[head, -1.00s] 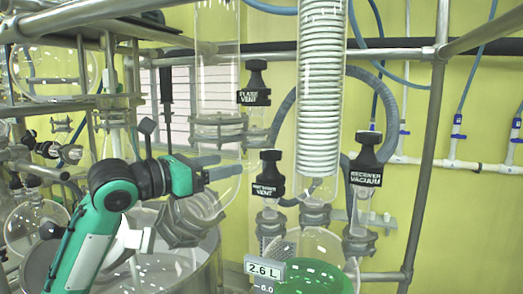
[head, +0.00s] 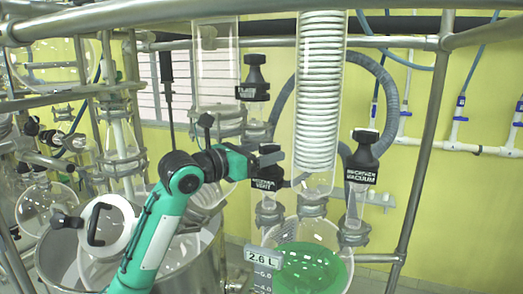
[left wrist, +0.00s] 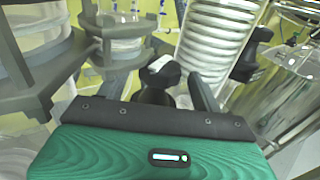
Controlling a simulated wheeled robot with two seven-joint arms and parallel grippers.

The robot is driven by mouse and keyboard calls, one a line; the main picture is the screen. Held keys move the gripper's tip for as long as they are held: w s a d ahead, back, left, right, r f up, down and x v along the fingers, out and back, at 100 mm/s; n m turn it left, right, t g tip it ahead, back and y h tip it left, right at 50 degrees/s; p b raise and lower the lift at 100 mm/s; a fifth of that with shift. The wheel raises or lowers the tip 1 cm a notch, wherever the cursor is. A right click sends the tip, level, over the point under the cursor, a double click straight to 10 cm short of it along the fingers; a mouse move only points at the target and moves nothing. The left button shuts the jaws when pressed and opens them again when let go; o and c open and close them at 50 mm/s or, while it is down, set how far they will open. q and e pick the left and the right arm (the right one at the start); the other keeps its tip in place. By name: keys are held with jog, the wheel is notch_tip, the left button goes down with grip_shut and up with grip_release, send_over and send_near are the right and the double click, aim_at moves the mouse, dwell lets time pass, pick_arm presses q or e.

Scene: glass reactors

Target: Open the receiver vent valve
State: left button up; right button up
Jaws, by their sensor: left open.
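The receiver vent valve has a black handle with a white-lettered label (head: 267,184) and stands on a glass neck above the green-filled receiver. My left gripper (head: 283,168) is at this handle, its grey fingers open beside it and partly hiding it in the head view. In the left wrist view the black handle (left wrist: 157,80) sits between the two spread fingers of the left gripper (left wrist: 156,86), with a gap visible on each side. My right gripper is not in view.
The receiver vacuum valve (head: 362,165) stands to the right, and the flask vent valve (head: 253,80) is above. The coiled glass condenser (head: 320,90) is close to the right of my gripper. Metal rails (head: 200,12) cross the top. The round receiver (head: 325,235) holds green liquid.

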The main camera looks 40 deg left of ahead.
pick_arm(q)
jog(key=shift+w, duration=0.1)
jog(key=shift+c, duration=0.2)
jog(key=c, duration=0.8)
jog(key=shift+c, duration=0.8)
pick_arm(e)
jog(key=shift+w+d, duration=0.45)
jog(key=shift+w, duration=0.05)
pick_arm(q)
jog(key=shift+d+n+y, duration=0.1)
jog(key=shift+n+y, duration=0.3)
jog(key=shift+y, duration=0.2)
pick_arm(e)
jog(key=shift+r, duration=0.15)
